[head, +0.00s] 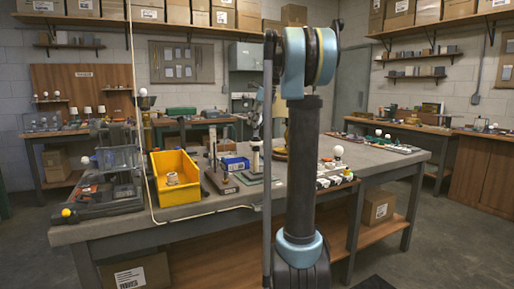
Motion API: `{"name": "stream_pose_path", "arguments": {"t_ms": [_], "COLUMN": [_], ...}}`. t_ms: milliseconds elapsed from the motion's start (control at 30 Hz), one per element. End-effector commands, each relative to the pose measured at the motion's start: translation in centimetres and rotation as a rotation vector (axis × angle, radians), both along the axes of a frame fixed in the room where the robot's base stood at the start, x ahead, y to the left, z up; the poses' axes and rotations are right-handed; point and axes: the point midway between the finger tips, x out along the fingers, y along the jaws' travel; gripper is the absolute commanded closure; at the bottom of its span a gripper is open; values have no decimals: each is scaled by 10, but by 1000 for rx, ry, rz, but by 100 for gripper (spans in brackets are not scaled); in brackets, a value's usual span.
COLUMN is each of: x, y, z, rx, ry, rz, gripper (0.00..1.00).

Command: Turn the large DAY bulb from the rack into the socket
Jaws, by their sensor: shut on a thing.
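My gripper (256,139) shows small and partly covered behind my own arm, low above the middle of the workbench. It is shut on a small pale thing, probably a bulb; its lettering is too small to read. Below it is an upright post on a dark green base (256,179), perhaps the socket stand. I cannot tell whether the held thing touches it. A rack (336,181) with small coloured and white parts lies right of my arm at the bench edge. A round white bulb (338,151) stands up at this rack.
A yellow bin (177,191) with a part inside stands on the workbench (225,219) left of centre. A dark fixture (112,180) is farther left. A blue box (235,163) and a dark upright stand (219,180) are close to my gripper. A pale cable runs along the front edge.

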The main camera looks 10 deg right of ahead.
Motion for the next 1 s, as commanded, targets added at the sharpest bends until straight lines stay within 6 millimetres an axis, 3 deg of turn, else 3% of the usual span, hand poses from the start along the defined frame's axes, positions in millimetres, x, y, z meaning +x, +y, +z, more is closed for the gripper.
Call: {"name": "stream_pose_path", "arguments": {"t_ms": [1000], "x": [0], "y": [0], "z": [-15], "rx": [0], "ry": [0], "rz": [1], "gripper": [73]}}
